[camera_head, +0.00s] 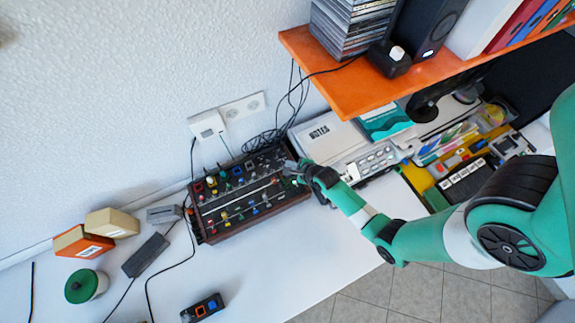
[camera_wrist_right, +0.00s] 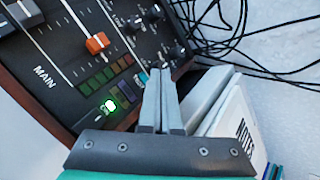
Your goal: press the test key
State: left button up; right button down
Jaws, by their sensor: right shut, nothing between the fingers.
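A dark mixing console (camera_head: 240,193) with wooden sides and coloured knobs stands on the white table against the wall. My right gripper (camera_head: 293,171) is at its right end. In the right wrist view the shut, empty fingers (camera_wrist_right: 160,76) reach over the console's panel edge, beside rows of small keys (camera_wrist_right: 105,78) in green, red and dark colours. One key glows white-green (camera_wrist_right: 110,105). A small blue key (camera_wrist_right: 142,78) shows just left of the fingertips. I cannot read which key is the test key, and cannot tell whether the fingertips touch the panel. My left gripper is out of view.
An orange fader (camera_wrist_right: 97,43) stands up from the panel near the keys. Black cables (camera_head: 262,140) lie behind the console. A NOTES binder (camera_head: 330,136) lies close on its right. An orange shelf (camera_head: 350,85) overhangs the back right.

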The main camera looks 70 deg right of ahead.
notch_tip(320, 180, up, 6)
jog(key=p, duration=0.4)
jog(key=shift+f+p, duration=0.25)
jog(key=shift+p, duration=0.15)
